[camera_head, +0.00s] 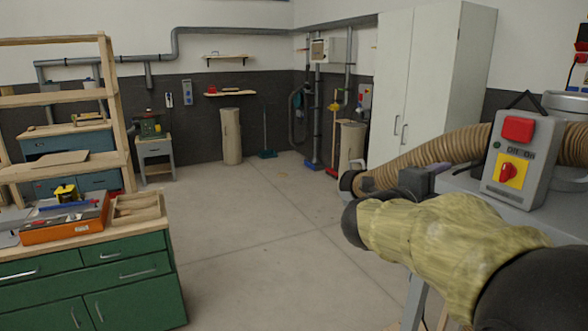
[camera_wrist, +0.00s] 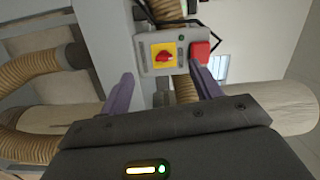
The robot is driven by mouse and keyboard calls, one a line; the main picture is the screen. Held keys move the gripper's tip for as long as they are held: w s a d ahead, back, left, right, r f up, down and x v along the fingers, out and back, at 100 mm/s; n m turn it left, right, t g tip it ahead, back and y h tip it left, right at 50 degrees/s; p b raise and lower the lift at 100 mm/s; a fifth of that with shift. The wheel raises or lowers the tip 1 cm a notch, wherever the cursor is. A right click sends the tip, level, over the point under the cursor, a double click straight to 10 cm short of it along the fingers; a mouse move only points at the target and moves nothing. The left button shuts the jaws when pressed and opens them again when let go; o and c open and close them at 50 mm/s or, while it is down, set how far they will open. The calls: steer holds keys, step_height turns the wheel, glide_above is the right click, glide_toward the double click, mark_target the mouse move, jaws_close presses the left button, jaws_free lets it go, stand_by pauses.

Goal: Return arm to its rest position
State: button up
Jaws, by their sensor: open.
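My arm, in a yellowish sleeve, reaches in from the lower right of the head view. My gripper (camera_wrist: 161,74) shows its two purple fingers spread apart in the wrist view, with nothing held between them. Beyond the fingers is a grey control box (camera_wrist: 172,50) with a red knob on a yellow plate and a red button. The same control box (camera_head: 522,155) stands at the right of the head view. In the head view the gripper is partly hidden behind my arm.
A ribbed tan hose (camera_head: 440,152) runs beside the arm to a grey machine. A tall white cabinet (camera_head: 425,75) stands behind. A green workbench (camera_head: 125,270) with an orange case (camera_head: 70,228) is at left. The middle floor (camera_head: 270,220) is clear.

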steer(key=w+a+f+n+t+y+p, duration=0.2)
steer(key=w+a+f+n+t+y, duration=0.1)
steer(key=a+f+n+y, duration=1.4)
steer(key=s+f+n+g, duration=0.5)
steer(key=s+f, duration=0.1)
steer(key=s, duration=0.3)
steer(key=s+f+n+g+h+p, duration=0.1)
steer(key=s+f+n+g, duration=0.3)
steer(key=s, duration=0.5)
step_height(320, 180, down, 3)
steer(key=n, duration=0.2)
steer(key=shift+s+d+n+g, duration=0.3)
steer(key=shift+s+d+g, duration=0.1)
steer(key=shift+f, duration=0.1)
